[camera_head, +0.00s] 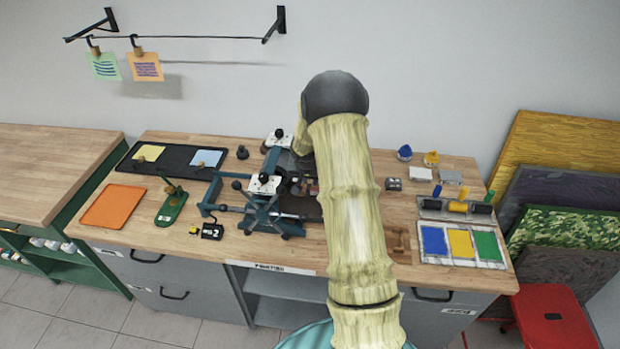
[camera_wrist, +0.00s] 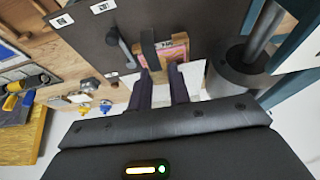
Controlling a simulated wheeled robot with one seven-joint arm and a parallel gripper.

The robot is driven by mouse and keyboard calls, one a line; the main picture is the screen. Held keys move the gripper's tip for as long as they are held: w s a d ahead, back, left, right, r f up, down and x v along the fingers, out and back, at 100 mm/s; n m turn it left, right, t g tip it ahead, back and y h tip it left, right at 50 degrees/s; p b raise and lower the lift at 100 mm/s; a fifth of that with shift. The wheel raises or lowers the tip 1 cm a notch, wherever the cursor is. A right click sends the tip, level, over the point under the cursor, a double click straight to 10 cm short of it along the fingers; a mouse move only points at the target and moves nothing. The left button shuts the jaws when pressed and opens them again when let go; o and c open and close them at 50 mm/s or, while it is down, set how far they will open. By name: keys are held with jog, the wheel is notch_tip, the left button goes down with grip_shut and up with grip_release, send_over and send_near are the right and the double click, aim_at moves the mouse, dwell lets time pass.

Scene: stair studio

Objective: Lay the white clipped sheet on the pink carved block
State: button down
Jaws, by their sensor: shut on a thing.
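My gripper (camera_wrist: 160,73) shows in the wrist view with its two dark fingers close together, over the dark bed of the press. A pale area that looks like the white sheet (camera_wrist: 192,80) shows beside and between the fingers; its clip is hard to make out. The pink carved block (camera_wrist: 176,52), in a wooden surround, lies on the bed just beyond the fingertips, partly covered by a dark bar. In the head view the block (camera_head: 309,187) shows just left of my arm, which hides my gripper and the sheet. I cannot tell whether sheet and block touch.
The blue press (camera_head: 262,215) with its roller (camera_wrist: 238,68) stands close around my gripper. A black tray (camera_head: 180,159) and orange tray (camera_head: 112,206) are left; ink pads (camera_head: 460,244) and rollers (camera_head: 457,207) are right. Two cards (camera_head: 146,66) hang from a wall line.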

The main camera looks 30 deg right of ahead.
jog(key=shift+w+f+b, duration=0.2)
jog(key=shift+f+b, duration=1.75)
jog(key=shift+f, duration=1.1)
jog(key=shift+w+a+f, duration=0.1)
jog(key=shift+a, duration=0.1)
jog(key=shift+s+d, duration=0.25)
jog(key=shift+d, duration=0.15)
jog(key=shift+a+b, duration=0.35)
jog(key=shift+a, duration=0.05)
jog(key=shift+d, duration=0.15)
jog(key=shift+b, duration=0.4)
